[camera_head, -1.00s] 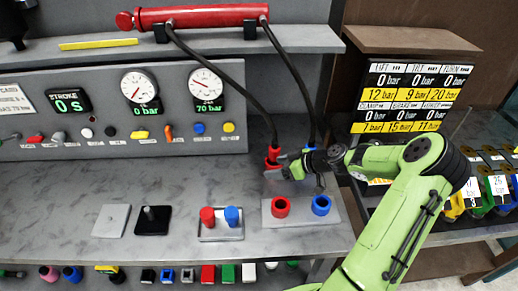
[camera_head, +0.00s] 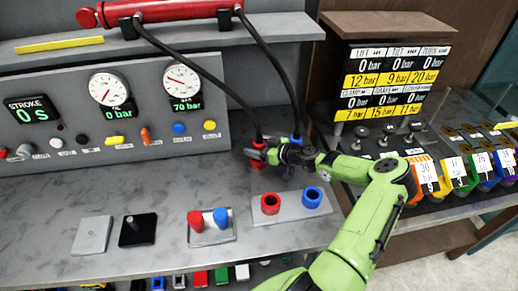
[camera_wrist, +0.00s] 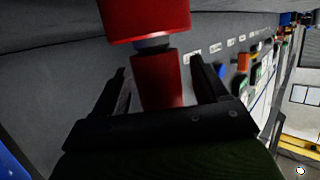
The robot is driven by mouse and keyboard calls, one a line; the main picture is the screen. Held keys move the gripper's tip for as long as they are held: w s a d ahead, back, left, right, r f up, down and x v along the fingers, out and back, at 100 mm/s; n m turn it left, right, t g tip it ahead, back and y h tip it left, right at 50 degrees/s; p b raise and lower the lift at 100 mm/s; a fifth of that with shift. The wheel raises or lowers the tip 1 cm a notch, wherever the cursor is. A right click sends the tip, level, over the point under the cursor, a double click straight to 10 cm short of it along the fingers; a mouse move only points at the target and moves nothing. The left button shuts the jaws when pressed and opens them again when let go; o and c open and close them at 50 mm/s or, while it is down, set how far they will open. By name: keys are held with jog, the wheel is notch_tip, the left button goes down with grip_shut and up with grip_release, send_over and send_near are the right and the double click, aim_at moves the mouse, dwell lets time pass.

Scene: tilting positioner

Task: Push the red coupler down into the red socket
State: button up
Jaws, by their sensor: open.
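The red coupler (camera_head: 258,146) hangs at the end of a black hose, upright, above and behind the red socket (camera_head: 270,203). In the wrist view the red coupler (camera_wrist: 157,80) stands between the two dark fingers of my gripper (camera_wrist: 160,85). The fingers are apart, with gaps beside the coupler. In the head view my gripper (camera_head: 258,156) reaches in from the right at the coupler's lower part and partly hides it. The red socket is an open-topped ring on a grey plate (camera_head: 290,213), with no coupler in it.
A blue coupler (camera_head: 295,139) hangs on a second hose close behind my gripper. The blue socket (camera_head: 312,197) stands right of the red one. A small stand (camera_head: 212,238) with red and blue pegs is left of the plate. A gauge panel (camera_head: 110,110) stands behind.

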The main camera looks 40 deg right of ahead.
jog(key=shift+w+a+f, duration=0.2)
jog(key=shift+w, duration=0.35)
jog(key=c, duration=1.3)
